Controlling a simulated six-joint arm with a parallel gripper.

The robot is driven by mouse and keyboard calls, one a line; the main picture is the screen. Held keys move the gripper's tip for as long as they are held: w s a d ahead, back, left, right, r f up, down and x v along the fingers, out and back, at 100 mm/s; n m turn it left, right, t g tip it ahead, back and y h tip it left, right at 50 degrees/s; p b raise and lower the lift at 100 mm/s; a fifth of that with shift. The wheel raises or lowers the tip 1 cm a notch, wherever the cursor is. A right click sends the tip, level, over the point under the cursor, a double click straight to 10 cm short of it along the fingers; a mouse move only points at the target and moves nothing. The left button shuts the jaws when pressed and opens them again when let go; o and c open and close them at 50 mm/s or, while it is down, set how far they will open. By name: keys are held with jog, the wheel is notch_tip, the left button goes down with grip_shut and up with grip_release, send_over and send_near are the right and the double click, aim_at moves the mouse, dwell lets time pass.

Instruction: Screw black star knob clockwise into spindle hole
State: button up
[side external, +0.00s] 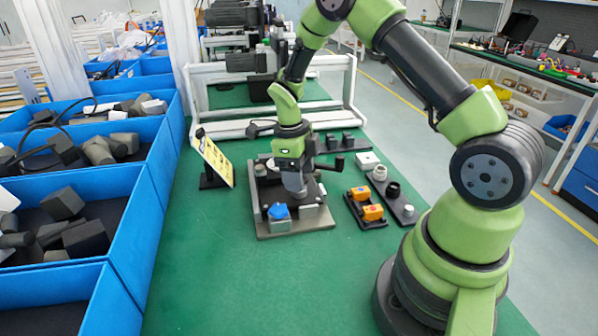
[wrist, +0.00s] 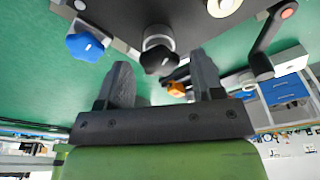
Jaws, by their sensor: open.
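The black star knob (wrist: 158,60) shows in the wrist view, in front of a round metal collar (wrist: 158,32). It lies beyond my fingertips, roughly in line with the gap between them. My gripper (wrist: 163,72) is open and empty, with one dark finger on each side of the gap. In the side view my gripper (side external: 294,190) points down over the metal fixture plate (side external: 310,222) and hides the black knob. The spindle hole is not visible; I cannot tell how deep the knob sits.
A blue star knob (wrist: 85,46) sits on a block beside the black one; it also shows in the side view (side external: 278,211). A crank handle (wrist: 272,32) stands at right. Orange parts (side external: 372,212) lie right of the fixture. Blue bins (side external: 150,195) line the left; green table (side external: 210,285) is clear in front.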

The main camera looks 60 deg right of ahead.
jog(key=n, duration=0.4)
jog(key=shift+h, duration=0.3)
jog(key=n, duration=0.4)
jog(key=shift+n+t+h, duration=0.3)
jog(key=shift+n+t, duration=0.1)
jog(key=n, duration=0.4)
jog(key=shift+t, duration=0.3)
jog(key=n, duration=0.5)
jog(key=shift+t, duration=0.4)
jog(key=c, duration=1)
jog(key=m+g, duration=0.1)
jog(key=m, duration=0.9)
jog(key=shift+m+g, duration=0.3)
jog(key=shift+m, duration=0.9)
grip_shut()
